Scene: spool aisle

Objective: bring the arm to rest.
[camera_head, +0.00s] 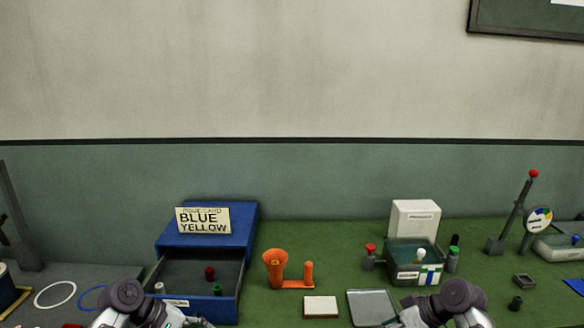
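My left arm comes in at the bottom left, and a small part of my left gripper (198,322) shows at the bottom edge, in front of the open drawer. My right arm comes in at the bottom right, and a small part of my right gripper (392,322) shows at the bottom edge, by the grey tray. The fingers of both are mostly cut off, so I cannot tell whether they are open or hold anything.
A blue cabinet (247,225) bears a card reading BLUE YELLOW (203,220); its open drawer (202,270) holds red, green and white spools. An orange holder (277,265), white block (320,307), grey tray (371,306) and spool bin (415,277) stand on the green bench.

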